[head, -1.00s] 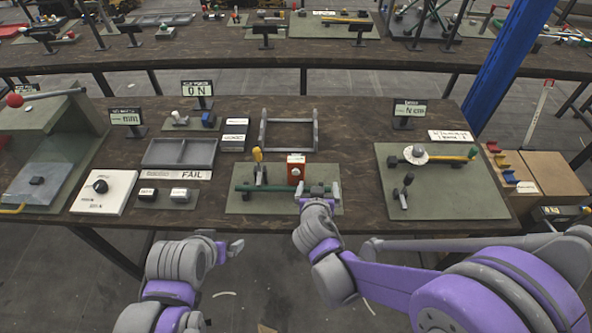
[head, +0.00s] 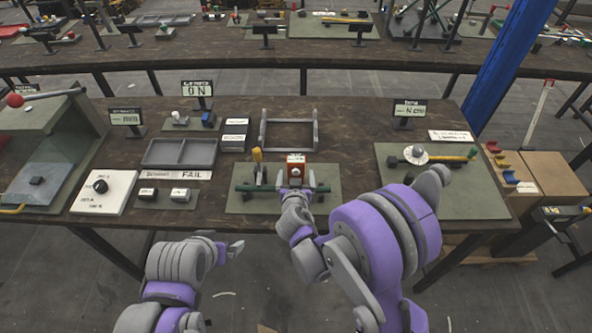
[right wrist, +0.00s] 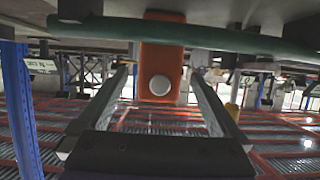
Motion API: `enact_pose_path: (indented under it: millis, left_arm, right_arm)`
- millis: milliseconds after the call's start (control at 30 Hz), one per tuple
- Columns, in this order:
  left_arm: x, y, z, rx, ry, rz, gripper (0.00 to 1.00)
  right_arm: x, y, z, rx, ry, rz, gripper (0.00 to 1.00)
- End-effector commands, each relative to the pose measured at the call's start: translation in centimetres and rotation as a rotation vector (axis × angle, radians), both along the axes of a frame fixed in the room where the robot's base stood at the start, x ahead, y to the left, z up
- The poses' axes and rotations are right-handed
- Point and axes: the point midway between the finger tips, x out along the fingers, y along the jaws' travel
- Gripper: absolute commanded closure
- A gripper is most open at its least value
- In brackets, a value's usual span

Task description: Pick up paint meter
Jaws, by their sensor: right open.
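The paint meter looks to be the small orange-red box (head: 296,158) with a pale face, standing on the green-grey mat (head: 240,206) at the middle of the bench. The right wrist view shows an orange body (right wrist: 160,60) with a round white button. My right gripper (head: 297,188) is open just in front of it. In the right wrist view its fingers (right wrist: 160,85) lie to either side of the orange body, with no contact to be seen. My left gripper (head: 232,248) hangs off the bench's front edge; its jaws are unclear.
A grey frame (head: 288,133) is behind. A grey divided tray (head: 180,153) lies left. Another mat with a bar (head: 440,200) lies right.

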Motion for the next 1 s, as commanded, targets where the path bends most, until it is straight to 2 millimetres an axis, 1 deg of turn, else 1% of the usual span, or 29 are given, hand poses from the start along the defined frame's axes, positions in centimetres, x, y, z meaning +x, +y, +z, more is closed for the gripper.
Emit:
enact_pose_path:
  millis: [167,300,400,567,700,767,800,967,1000]
  left_arm:
    - [0.0,0.0,0.0,0.000,0.000,0.000,0.00]
    - [0.0,0.0,0.0,0.000,0.000,0.000,0.00]
    - [0.0,0.0,0.0,0.000,0.000,0.000,0.00]
    - [0.0,0.0,0.0,0.000,0.000,0.000,0.00]
    - [0.0,0.0,0.0,0.000,0.000,0.000,0.00]
    - [0.0,0.0,0.0,0.000,0.000,0.000,0.00]
    - [0.0,0.0,0.0,0.000,0.000,0.000,0.00]
    - [0.0,0.0,0.0,0.000,0.000,0.000,0.00]
    - [0.0,0.0,0.0,0.000,0.000,0.000,0.00]
  right_arm:
    - [2.4,0.0,-0.4,-0.001,0.000,-0.002,0.00]
    - [4.3,0.0,-1.1,0.000,0.000,-0.001,0.00]
    - [4.7,0.1,-1.2,-0.001,0.000,0.000,0.00]
    - [4.7,0.1,-1.2,-0.001,0.000,0.000,0.00]
    - [4.6,0.1,-1.2,-0.001,0.000,0.000,0.25]
    - [4.6,0.1,-1.2,-0.001,0.000,0.000,0.36]
    - [4.6,0.1,-1.2,-0.001,0.000,0.000,0.43]
    - [4.6,0.1,-1.2,-0.001,0.000,0.000,0.72]
    - [4.6,0.1,-1.2,-0.001,0.000,0.000,0.79]
